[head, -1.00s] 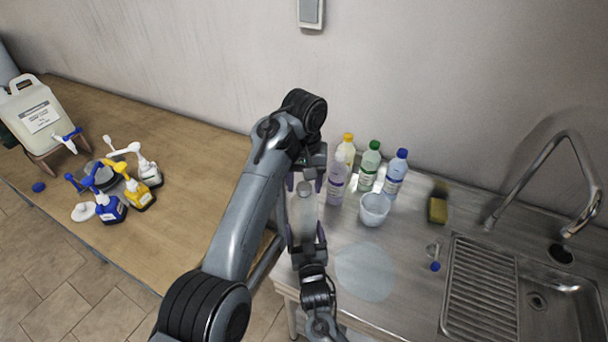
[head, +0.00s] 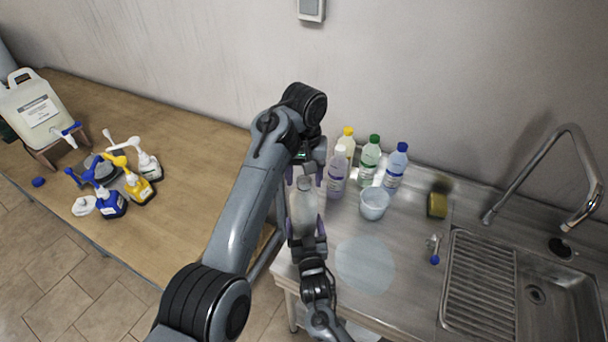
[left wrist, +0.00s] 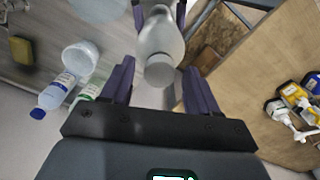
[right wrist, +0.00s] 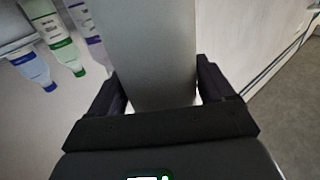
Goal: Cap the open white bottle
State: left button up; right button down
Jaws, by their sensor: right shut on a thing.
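A pale, whitish-grey bottle (head: 304,212) stands roughly upright between my two grippers, over the left end of the steel counter. My right gripper (head: 306,236) is shut on its lower body. In the right wrist view the bottle's grey body (right wrist: 155,50) fills the space between the fingers. My left gripper (head: 305,178) is above, its purple fingers open on either side of the bottle's top. In the left wrist view the rounded pale top (left wrist: 160,70) lies between the spread fingers, with gaps both sides. I cannot tell whether this top is a cap or the bare neck.
Several capped bottles, including a green-capped one (head: 370,160), and a white cup (head: 374,204) stand close right of the grippers. A blue-tipped small item (head: 435,259) lies by the sink (head: 545,285). A white round piece (head: 84,205) lies on the wooden table (head: 190,140).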

pick_arm(q)
jog(key=shift+r, duration=2.25)
jog(key=shift+c, duration=0.2)
jog(key=shift+r, duration=1.75)
jog(key=shift+f, duration=0.1)
jog(key=shift+f, duration=3.95)
